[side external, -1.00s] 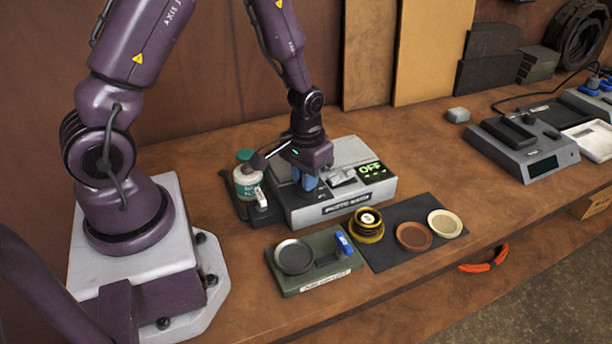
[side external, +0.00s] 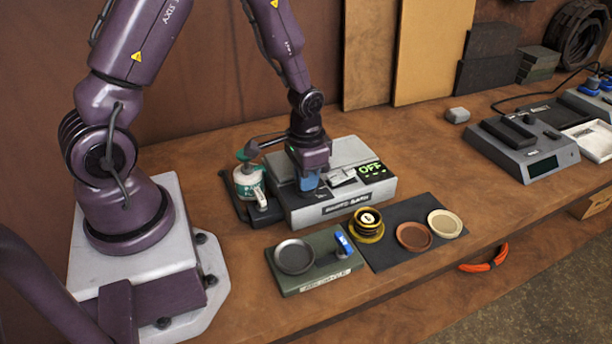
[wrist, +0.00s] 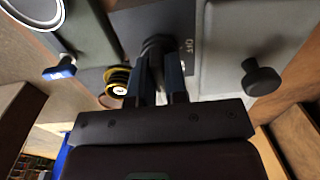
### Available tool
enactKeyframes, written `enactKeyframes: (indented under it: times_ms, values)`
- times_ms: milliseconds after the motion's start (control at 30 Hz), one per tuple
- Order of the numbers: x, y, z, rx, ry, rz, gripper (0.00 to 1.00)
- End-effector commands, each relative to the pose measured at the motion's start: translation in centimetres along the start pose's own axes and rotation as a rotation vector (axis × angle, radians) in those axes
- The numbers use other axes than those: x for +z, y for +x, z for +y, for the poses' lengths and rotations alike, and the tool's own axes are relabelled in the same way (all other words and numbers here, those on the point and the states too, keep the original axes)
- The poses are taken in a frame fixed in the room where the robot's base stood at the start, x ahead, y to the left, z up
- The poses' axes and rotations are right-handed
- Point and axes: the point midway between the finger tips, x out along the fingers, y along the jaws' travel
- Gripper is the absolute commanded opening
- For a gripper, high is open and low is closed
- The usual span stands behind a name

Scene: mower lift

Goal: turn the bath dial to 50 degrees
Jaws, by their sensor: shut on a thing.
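The bath unit (side external: 335,206) is a grey box on the bench, with a green "OFF" display (side external: 371,168) at its right. My gripper (side external: 308,184) points down at the front left of the box's top. In the wrist view my gripper (wrist: 163,88) is shut on a dark dial (wrist: 155,46), which its blue-edged fingers partly hide. Small lettering shows beside the dial. I cannot read the dial's angle. In the side view the dial is hidden behind the fingers.
A white-and-green bottle (side external: 248,182) stands close left of the box. In front are a green plate unit with a blue-handled switch (side external: 343,245), a yellow-black stack (side external: 367,225), and brown (side external: 414,236) and cream (side external: 445,223) discs on a dark mat.

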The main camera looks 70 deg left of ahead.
Motion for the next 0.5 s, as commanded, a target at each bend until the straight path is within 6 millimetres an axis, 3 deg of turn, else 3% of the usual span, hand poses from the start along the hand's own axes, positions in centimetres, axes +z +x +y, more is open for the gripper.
enactKeyframes:
  times_ms: [167, 200, 300, 500]
  values:
    - [0.01, -0.11, 0.0, 0.0, 0.0, -0.001, 0.0]
    - [0.01, -0.11, 0.0, 0.0, -0.001, -0.001, 0.16]
    - [0.0, -0.1, 0.0, 0.0, -0.001, 0.0, 0.39]
    - [0.0, -0.05, 0.0, 0.0, -0.001, 0.0, 0.39]
